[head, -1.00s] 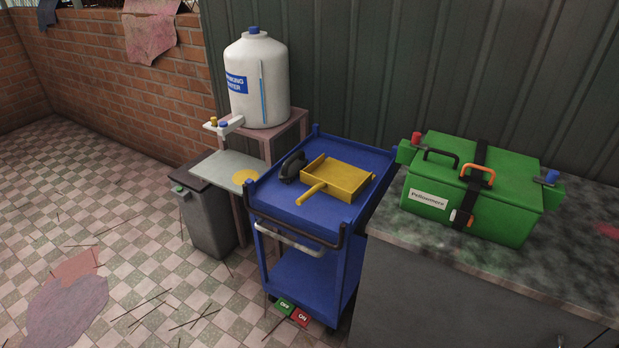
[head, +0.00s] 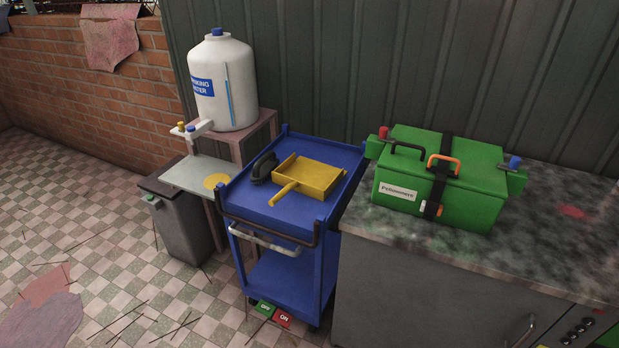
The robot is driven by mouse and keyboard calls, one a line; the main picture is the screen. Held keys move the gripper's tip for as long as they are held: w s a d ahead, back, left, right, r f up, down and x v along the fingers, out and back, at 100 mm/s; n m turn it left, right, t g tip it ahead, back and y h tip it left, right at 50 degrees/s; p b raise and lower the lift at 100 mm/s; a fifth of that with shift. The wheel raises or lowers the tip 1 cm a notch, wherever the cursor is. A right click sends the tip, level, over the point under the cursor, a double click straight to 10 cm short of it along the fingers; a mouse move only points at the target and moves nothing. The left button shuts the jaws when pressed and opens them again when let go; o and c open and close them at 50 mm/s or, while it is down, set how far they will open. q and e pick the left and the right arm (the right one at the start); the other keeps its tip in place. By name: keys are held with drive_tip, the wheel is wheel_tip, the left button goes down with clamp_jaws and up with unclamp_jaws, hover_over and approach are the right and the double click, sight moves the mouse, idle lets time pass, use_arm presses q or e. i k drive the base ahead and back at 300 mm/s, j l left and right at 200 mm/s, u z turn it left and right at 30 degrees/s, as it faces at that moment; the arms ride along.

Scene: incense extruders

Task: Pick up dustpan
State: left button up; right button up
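A yellow dustpan (head: 312,179) lies on the top shelf of a blue cart (head: 258,211). Its handle points toward the front left of the cart. A black object (head: 264,167), perhaps a brush, lies just left of the dustpan, close to it. Neither of my grippers is in view.
A green box (head: 440,180) stands on a stained counter (head: 560,230) right of the cart. A white water tank (head: 224,85) on a stand and a grey bin (head: 180,225) are left of it.

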sight(316, 180)
drive_tip(key=i+j+z, duration=0.1)
drive_tip(key=i+j, duration=0.25)
drive_tip(key=j, duration=0.3)
drive_tip(key=i+j+z, duration=0.15)
drive_tip(key=j, duration=0.15)
drive_tip(key=i+j+z, duration=0.1)
drive_tip(key=j, duration=0.25)
drive_tip(key=i+j, duration=0.2)
drive_tip(key=j, duration=0.2)
drive_tip(key=l+z, duration=0.05)
